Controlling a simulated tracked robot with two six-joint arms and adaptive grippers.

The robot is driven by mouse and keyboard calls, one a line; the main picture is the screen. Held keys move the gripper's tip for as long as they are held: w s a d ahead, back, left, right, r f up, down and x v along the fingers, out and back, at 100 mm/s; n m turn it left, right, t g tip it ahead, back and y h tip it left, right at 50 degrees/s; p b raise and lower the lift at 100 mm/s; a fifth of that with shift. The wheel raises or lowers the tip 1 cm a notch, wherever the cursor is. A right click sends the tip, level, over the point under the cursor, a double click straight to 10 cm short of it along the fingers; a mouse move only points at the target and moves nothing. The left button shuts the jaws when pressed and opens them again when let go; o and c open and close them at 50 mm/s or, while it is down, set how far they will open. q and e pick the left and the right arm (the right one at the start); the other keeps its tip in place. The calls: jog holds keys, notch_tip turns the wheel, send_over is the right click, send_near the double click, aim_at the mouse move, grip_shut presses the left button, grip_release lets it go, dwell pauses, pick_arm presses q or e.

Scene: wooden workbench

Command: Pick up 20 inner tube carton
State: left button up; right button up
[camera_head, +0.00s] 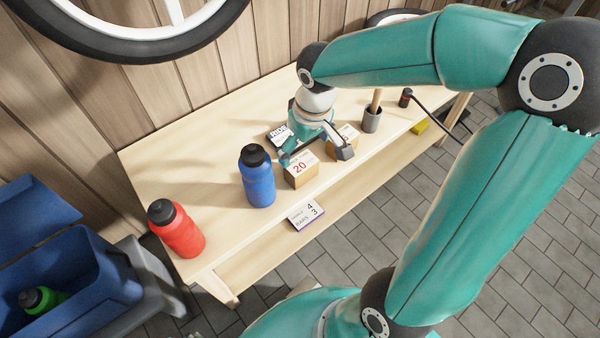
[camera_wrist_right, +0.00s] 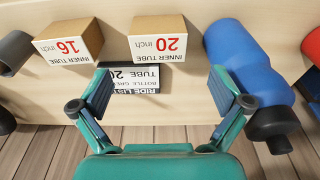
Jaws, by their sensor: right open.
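The 20 inch inner tube carton (camera_head: 300,172) is a small box with a white face and red number, standing on the workbench right of the blue bottle. In the right wrist view the 20 carton (camera_wrist_right: 158,42) is upside down, ahead of the fingertips and roughly centred between them. My right gripper (camera_head: 315,152) is open and empty, above the bench just behind the carton. Its two fingers (camera_wrist_right: 160,88) are spread apart, not touching the carton. A finger partly hides the 16 inch carton (camera_head: 347,134) in the head view. My left gripper is not seen.
A blue bottle (camera_head: 257,178) stands close beside the 20 carton, a red bottle (camera_head: 176,229) farther left. The 16 inch carton (camera_wrist_right: 68,45) is on the other side. A grey cup (camera_head: 371,120) and a blue bin (camera_head: 95,275) flank the scene.

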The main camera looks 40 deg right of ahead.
aim_at(302, 163)
jog(key=f, duration=0.2)
jog(key=f+b, duration=0.1)
jog(key=shift+w+f, duration=0.25)
jog(key=shift+f, duration=0.05)
jog(key=f, duration=0.1)
jog(key=f+b, duration=0.1)
jog(key=f, duration=0.1)
jog(key=f+b, duration=0.1)
jog(key=f, duration=0.1)
jog(key=shift+w+d, duration=0.15)
jog(key=shift+w, duration=0.15)
jog(key=c, duration=1.2)
jog(key=shift+r, duration=0.15)
